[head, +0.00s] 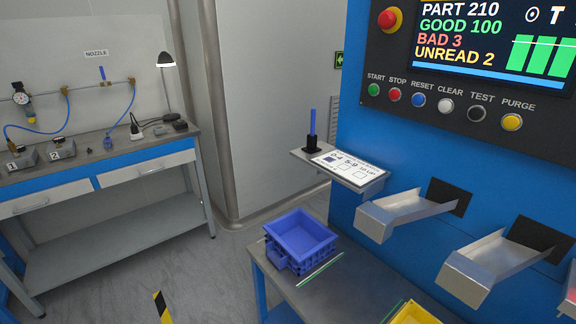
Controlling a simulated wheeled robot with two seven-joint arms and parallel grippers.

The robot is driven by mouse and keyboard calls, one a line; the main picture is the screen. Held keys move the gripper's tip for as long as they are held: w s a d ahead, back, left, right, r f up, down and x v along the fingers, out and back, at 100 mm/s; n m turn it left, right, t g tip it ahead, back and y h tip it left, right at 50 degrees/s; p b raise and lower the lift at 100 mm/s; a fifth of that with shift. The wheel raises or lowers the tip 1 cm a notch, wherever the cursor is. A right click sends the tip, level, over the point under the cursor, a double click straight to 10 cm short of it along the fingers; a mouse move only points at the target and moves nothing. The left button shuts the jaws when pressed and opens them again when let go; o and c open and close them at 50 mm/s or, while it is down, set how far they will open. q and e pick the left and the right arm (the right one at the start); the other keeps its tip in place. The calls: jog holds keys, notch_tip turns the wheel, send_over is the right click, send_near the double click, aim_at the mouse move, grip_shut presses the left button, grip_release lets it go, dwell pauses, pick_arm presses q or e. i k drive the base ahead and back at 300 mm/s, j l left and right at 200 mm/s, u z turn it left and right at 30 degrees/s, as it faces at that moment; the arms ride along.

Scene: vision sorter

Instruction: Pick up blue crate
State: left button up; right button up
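The blue crate (324,242) sits on the left end of a low grey table, below the sorter's chutes. It is upright, and its inside looks empty. A dark blue handle or bracket shows on its front left side. Neither of my grippers shows in the head view.
A yellow crate (412,315) is cut off at the bottom edge, right of the blue crate on the same table (345,290). Metal chutes (400,211) stick out from the blue machine above. A small shelf (342,172) holds a card and a blue pen. A workbench (95,165) stands at left.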

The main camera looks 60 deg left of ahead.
aim_at(296, 240)
jog(key=u, duration=1.65)
